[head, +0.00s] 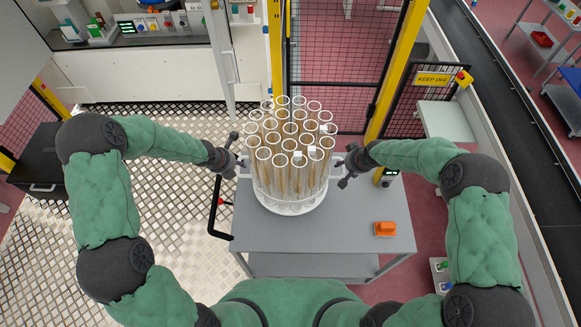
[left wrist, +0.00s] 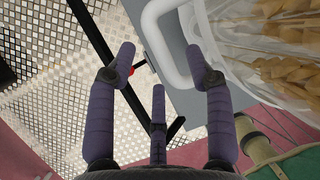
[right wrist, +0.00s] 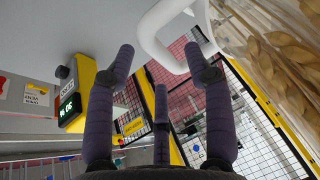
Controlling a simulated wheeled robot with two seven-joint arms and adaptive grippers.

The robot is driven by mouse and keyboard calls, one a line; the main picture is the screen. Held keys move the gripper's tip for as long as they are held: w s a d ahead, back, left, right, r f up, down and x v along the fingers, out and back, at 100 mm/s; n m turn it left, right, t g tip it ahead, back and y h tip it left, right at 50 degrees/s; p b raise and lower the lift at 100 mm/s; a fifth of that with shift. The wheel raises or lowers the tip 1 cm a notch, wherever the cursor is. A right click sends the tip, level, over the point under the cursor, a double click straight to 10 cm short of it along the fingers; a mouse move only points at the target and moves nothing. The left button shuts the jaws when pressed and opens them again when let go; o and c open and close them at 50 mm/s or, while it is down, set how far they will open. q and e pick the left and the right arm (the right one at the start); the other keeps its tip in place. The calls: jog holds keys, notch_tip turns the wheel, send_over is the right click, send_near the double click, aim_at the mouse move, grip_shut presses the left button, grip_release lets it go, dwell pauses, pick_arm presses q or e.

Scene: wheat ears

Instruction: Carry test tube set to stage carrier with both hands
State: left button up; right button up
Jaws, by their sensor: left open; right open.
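The test tube set (head: 291,185) is a round cluster of clear tubes with wheat ears inside, upright in a white round base on a grey cart top (head: 350,222). White handles stick out at its two sides. My left gripper (head: 236,155) is open at the left side; in the left wrist view the white handle (left wrist: 157,40) lies between its spread fingertips. My right gripper (head: 347,168) is open at the right side; in the right wrist view the other handle (right wrist: 150,42) lies between its fingertips. Neither gripper is closed on a handle. I cannot make out a stage carrier for certain.
An orange object (head: 385,229) lies on the cart's right part. A black bar (head: 217,210) stands at the cart's left. A yellow-framed mesh fence (head: 335,60) is behind the cart. A conveyor (head: 530,110) runs along the right. Metal tread floor is open at left.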

aim_at(237, 168)
pick_arm(q)
jog(key=shift+x, duration=1.65)
pick_arm(e)
jog(key=shift+x, duration=1.65)
pick_arm(q)
jog(key=shift+c, duration=0.3)
pick_arm(e)
jog(key=shift+c, duration=0.3)
pick_arm(q)
grip_shut()
pick_arm(e)
grip_shut()
pick_arm(q)
jog(key=shift+w+r, duration=0.15)
pick_arm(e)
jog(key=shift+w+r, duration=0.1)
jog(key=shift+r, duration=0.05)
